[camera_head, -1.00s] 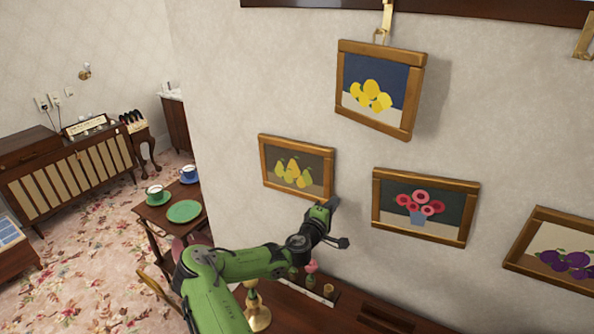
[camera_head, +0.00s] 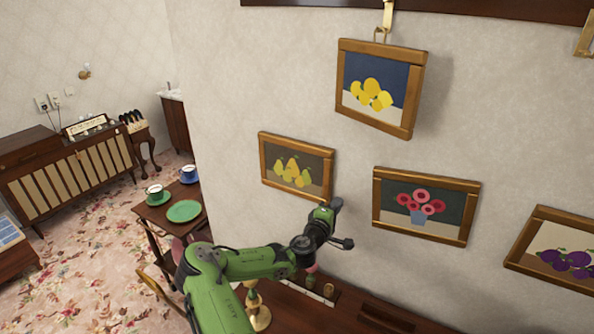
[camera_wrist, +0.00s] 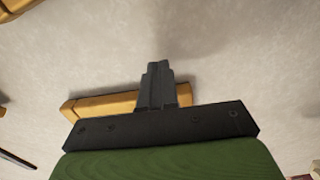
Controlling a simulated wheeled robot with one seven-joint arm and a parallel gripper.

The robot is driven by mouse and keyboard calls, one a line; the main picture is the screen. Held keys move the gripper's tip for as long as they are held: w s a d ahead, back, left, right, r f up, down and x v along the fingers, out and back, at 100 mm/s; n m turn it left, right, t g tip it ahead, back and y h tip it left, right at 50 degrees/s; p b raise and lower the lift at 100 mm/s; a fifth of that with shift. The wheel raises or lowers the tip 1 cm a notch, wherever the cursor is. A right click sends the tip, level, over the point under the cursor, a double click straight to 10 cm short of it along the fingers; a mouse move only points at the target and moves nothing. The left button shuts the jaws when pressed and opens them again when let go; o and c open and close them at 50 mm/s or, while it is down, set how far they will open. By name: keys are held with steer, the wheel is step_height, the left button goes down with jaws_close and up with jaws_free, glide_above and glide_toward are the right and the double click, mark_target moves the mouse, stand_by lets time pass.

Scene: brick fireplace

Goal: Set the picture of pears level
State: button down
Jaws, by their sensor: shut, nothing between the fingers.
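The picture of pears (camera_head: 297,167), in a brown wooden frame, hangs on the wall left of the flower picture. Its right side sits lower than its left, and it looks slightly tilted against the flower picture. My gripper (camera_head: 335,203) is at its lower right corner; I cannot tell if they touch. In the wrist view my gripper (camera_wrist: 157,85) has its fingers together and empty, with a wooden frame edge (camera_wrist: 95,106) behind them, partly hidden by the gripper body.
The lemon picture (camera_head: 376,88) hangs above right, the flower picture (camera_head: 425,206) to the right and the plum picture (camera_head: 560,252) farther right. Below is a brown cabinet (camera_head: 320,315) with a brass candlestick (camera_head: 257,317) and small items. Bare wall lies between the pictures.

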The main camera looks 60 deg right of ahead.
steer(key=a+b, duration=0.3)
steer(key=a, duration=0.5)
steer(key=shift+w, duration=0.3)
stand_by(0.4)
